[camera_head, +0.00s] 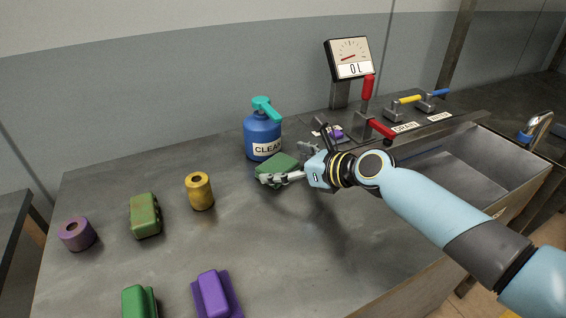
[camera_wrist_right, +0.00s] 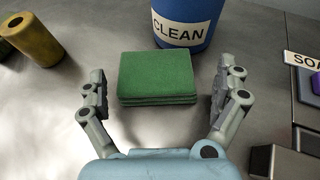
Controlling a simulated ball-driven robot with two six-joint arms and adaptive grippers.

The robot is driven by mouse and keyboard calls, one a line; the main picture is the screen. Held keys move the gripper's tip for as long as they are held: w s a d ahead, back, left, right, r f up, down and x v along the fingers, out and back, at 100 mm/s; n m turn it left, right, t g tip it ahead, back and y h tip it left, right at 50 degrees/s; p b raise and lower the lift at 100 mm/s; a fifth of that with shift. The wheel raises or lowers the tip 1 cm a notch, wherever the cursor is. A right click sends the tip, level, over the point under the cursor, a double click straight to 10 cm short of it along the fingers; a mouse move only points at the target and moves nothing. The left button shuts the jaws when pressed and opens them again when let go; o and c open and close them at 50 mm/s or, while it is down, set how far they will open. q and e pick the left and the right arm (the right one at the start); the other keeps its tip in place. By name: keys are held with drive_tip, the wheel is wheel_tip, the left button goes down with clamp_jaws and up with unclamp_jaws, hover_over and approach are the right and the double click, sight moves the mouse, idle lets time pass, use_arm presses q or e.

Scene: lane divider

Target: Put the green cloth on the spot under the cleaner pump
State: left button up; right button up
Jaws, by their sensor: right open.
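The green cloth (camera_wrist_right: 157,76) is a folded square stack lying flat in front of the cleaner pump, seen in the right wrist view. In the head view the cloth (camera_head: 277,165) is partly hidden by my right gripper. The cleaner pump (camera_head: 262,135) is a blue bottle with a teal head and a CLEAN label; its lower part shows in the right wrist view (camera_wrist_right: 187,20). My right gripper (camera_head: 283,165) is open, its fingers (camera_wrist_right: 161,88) on either side of the cloth with gaps between. My left gripper is not in view.
A yellow cylinder (camera_head: 199,191), a green block (camera_head: 145,215) and a purple roll (camera_head: 77,234) stand on the left. A green object (camera_head: 138,301) and a purple one (camera_head: 213,294) are at the front. Levers (camera_head: 366,100) and a sink (camera_head: 462,164) are at right.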

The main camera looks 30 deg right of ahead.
drive_tip(key=p+v, duration=0.2)
drive_tip(key=v, duration=0.8)
drive_tip(key=shift+s+d+r, duration=0.15)
drive_tip(key=shift+s, duration=0.3)
